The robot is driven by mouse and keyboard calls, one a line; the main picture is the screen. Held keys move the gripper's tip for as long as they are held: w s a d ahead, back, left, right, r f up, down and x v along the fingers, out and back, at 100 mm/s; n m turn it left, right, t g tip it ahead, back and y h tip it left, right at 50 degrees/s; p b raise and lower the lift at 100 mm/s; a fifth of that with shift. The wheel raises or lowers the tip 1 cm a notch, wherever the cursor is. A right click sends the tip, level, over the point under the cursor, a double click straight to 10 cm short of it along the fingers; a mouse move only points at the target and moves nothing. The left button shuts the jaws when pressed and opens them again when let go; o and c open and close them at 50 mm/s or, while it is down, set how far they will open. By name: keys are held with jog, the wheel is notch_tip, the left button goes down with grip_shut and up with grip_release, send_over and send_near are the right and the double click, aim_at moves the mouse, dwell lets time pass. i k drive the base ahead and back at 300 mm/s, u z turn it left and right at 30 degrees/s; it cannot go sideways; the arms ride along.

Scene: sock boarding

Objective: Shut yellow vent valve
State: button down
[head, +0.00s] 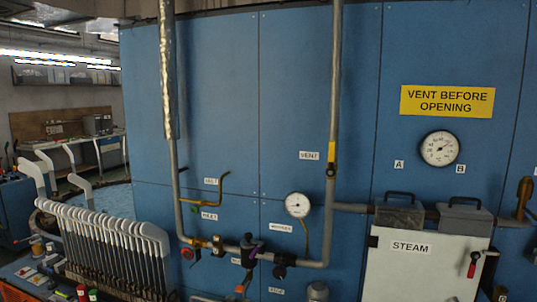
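The yellow vent valve (331,153) is on the vertical grey pipe (334,90), right of the small white "VENT" label (310,156). Its yellow handle appears upright, running along the pipe. The valve is small here, so its finer parts cannot be made out. My gripper is not in view.
The pipe stands before a blue panel wall (300,80). Below are a dial gauge (298,205) and several valves on a lower pipe. A white "STEAM" cabinet (400,270) stands at the lower right, and a rack of white bent forms (110,245) at the lower left.

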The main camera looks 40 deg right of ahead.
aim_at(331, 172)
jog(key=u, duration=0.55)
jog(key=k, duration=0.85)
jog(key=u, duration=0.3)
jog(key=i, duration=0.5)
jog(key=z, duration=0.05)
